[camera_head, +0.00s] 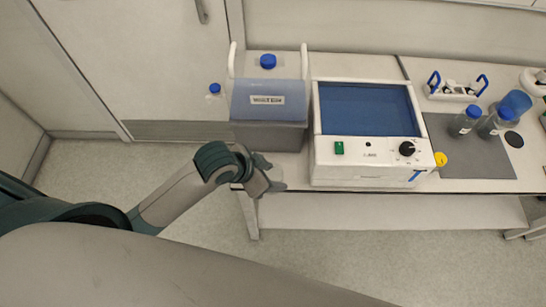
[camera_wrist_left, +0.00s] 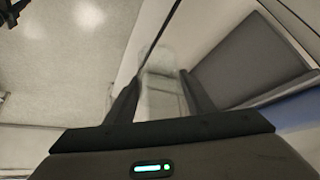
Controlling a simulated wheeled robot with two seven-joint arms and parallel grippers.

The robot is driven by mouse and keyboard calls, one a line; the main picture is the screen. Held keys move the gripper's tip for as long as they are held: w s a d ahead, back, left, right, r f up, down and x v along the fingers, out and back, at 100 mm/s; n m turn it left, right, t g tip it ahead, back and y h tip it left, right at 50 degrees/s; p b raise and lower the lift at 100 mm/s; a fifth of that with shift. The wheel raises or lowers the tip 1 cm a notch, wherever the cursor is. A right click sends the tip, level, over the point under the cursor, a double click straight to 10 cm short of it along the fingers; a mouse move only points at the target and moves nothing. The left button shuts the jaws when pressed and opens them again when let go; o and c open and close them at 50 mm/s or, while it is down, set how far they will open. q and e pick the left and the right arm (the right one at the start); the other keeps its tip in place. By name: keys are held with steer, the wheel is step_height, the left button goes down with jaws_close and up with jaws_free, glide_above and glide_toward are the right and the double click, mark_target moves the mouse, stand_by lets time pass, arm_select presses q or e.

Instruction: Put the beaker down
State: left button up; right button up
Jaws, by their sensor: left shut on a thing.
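My left gripper (camera_head: 268,181) is at the front left edge of the bench in the head view, just in front of the grey container and left of the white machine. In the left wrist view the left gripper (camera_wrist_left: 160,92) has a finger on each side of a clear glass beaker (camera_wrist_left: 161,78) and is shut on it. The beaker's outline is faint, and I cannot make out any contents. In the head view the beaker is too small and pale to tell apart from the gripper. My right gripper is not in view.
A grey container with a blue lid (camera_head: 269,98) stands behind the gripper. A shelf (camera_head: 390,212) runs below the bench top.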

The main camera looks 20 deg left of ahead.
arm_select(q)
steer(key=w+f+p, duration=0.1)
steer(key=w, duration=0.1)
steer(key=w+a+f+p, duration=0.1)
steer(key=w, duration=0.2)
steer(key=w+a+f+p, duration=0.1)
steer(key=w, duration=0.1)
steer(key=shift+w+f, duration=0.2)
steer(key=shift+w, duration=0.2)
steer(key=shift+f+p, duration=0.15)
steer(key=shift+p, duration=0.15)
step_height(320, 180, down, 2)
steer(key=shift+f+p, duration=0.25)
steer(key=shift+p, duration=0.35)
steer(key=shift+w+a+f+p, duration=0.1)
steer(key=shift+p, duration=0.25)
steer(key=shift+f, duration=0.2)
steer(key=shift+w+f, duration=0.1)
steer(key=shift+f, duration=0.05)
